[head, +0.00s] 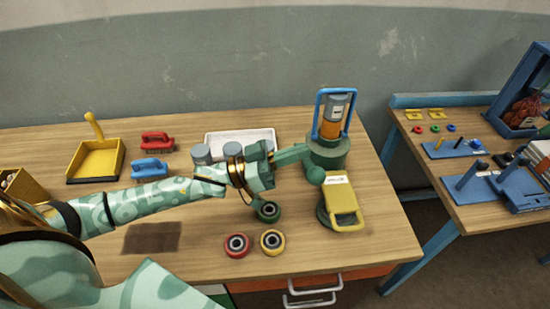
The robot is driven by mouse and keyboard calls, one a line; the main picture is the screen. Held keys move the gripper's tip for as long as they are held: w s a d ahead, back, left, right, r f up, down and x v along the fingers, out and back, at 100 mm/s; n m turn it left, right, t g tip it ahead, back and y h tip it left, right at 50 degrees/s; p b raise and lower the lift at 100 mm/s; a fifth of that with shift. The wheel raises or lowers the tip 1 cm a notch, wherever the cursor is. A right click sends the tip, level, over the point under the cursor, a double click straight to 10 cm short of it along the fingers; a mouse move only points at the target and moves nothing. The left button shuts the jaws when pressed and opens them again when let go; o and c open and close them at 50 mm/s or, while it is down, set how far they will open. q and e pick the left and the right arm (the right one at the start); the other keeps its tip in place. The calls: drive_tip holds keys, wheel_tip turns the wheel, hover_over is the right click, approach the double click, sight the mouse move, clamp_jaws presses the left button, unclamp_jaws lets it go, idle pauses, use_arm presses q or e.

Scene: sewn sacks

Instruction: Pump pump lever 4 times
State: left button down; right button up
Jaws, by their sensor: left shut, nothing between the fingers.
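The pump (326,152) stands upright at the right rear of the wooden table. It has a round green base, an orange and grey cylinder and a blue frame. A green rounded knob (316,175) shows low at its front and looks like the end of the pump lever; the rest of the lever is hard to make out. My left gripper (290,156) reaches in from the left, shut and empty, its green front end close to the pump's left side. I cannot tell whether it touches the pump or lever. My right gripper is not in view.
A yellow-topped green device (343,203) stands in front of the pump. Red (237,245), yellow (272,242) and green (267,211) rings lie nearer. A white tray (262,134), brushes (150,168) and a yellow dustpan (97,158) lie left. A second table (465,200) stands right.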

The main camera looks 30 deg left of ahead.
use_arm(q)
drive_tip(key=shift+w+d+f+b, duration=0.25)
drive_tip(key=shift+d+f, duration=0.35)
drive_tip(key=shift+f, duration=0.2)
drive_tip(key=shift+w+d+f+b, duration=0.1)
drive_tip(key=shift+w+d+f, duration=0.1)
drive_tip(key=shift+d+f, duration=0.5)
drive_tip(key=shift+a+f, duration=0.1)
drive_tip(key=shift+f, duration=0.05)
